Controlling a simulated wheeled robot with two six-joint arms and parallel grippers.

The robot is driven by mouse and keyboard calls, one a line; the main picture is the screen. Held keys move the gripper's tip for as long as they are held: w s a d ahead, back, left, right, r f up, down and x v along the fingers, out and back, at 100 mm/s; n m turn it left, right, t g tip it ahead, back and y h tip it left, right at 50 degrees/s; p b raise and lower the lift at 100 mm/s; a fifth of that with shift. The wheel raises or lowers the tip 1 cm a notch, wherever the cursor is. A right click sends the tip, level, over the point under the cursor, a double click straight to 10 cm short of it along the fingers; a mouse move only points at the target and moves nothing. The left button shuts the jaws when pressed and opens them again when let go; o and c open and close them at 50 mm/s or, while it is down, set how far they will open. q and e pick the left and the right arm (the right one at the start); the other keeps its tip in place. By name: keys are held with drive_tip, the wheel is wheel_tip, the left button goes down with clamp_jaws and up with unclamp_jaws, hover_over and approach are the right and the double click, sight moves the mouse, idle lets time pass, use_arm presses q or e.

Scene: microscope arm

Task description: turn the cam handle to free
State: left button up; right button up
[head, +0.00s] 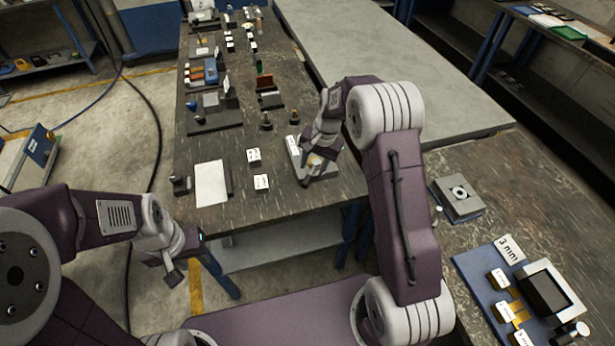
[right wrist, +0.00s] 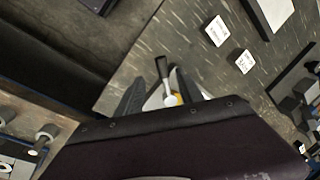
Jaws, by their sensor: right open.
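The cam handle (right wrist: 162,69) shows in the right wrist view as a short lever with a dark grip and a pale metal shank, with a bit of yellow near its foot. My right gripper (right wrist: 158,87) is open, its two dark fingers on either side of the handle; I cannot tell whether either touches it. In the head view my right gripper (head: 314,168) is low over a pale grey base plate (head: 296,148) near the table's front edge, hiding most of the handle. My left gripper (head: 162,268) hangs empty off the table's front left, its fingers apart.
Two white labelled blocks (head: 257,170) and a white sheet (head: 211,184) lie left of the plate. Several small parts fill the table's far end. A side table at right holds a grey block (head: 458,197) and a blue mat (head: 470,268) with labelled parts.

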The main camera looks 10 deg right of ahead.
sight(307, 180)
drive_tip(key=f, duration=0.2)
drive_tip(key=w+f, duration=0.1)
drive_tip(key=f, duration=0.1)
drive_tip(key=a+f, duration=0.1)
drive_tip(key=f, duration=0.2)
drive_tip(key=shift+w+a+f+p, duration=0.1)
drive_tip(key=shift+w+p, duration=0.2)
drive_tip(key=shift+p, duration=0.05)
drive_tip(key=shift+a+f, duration=0.1)
drive_tip(key=shift+f, duration=0.65)
clamp_jaws()
drive_tip(key=shift+w, duration=0.1)
